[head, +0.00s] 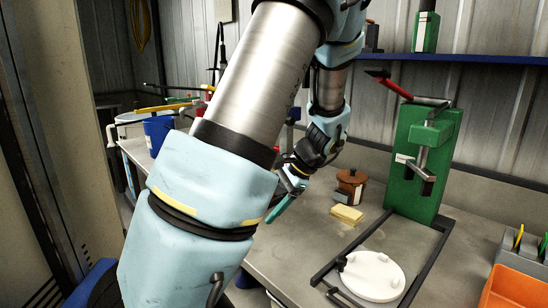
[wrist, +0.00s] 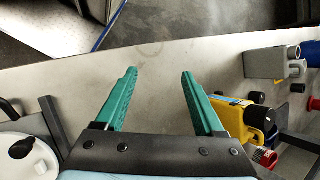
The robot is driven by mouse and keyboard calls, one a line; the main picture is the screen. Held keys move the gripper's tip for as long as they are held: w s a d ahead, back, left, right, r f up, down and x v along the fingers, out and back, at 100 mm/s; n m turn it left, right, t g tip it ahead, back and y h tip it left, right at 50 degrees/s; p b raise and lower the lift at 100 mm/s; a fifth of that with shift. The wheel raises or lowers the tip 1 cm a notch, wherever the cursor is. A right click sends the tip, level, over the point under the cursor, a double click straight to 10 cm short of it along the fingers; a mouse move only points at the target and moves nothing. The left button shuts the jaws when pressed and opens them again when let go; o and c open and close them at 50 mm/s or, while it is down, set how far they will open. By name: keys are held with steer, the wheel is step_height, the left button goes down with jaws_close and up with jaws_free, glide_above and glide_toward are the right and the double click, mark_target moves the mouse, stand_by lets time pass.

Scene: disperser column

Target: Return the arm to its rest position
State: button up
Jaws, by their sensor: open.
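My gripper (wrist: 158,90) shows in the wrist view with its two green fingers apart and nothing between them. Bare grey tabletop lies beyond the fingertips. In the head view my gripper (head: 276,212) is above the workbench (head: 300,238), left of a yellow block, and partly hidden behind my own arm. My arm reaches forward and fills the middle of the head view, hiding part of the bench.
On the bench are a yellow block (head: 346,215), a brown pot (head: 351,185), a green press (head: 425,150) and a white disc (head: 373,276) within a dark frame. An orange bin (head: 512,288) is at right, a blue bucket (head: 158,135) at left. A blue shelf (head: 470,58) runs along the wall.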

steer(key=s+a+n+h, duration=0.5)
steer(key=s+n+h, duration=0.2)
steer(key=s+n, duration=0.2)
steer(key=shift+s+r+n, duration=0.35)
steer(key=shift+s+n, duration=0.05)
steer(key=shift+n, duration=0.4)
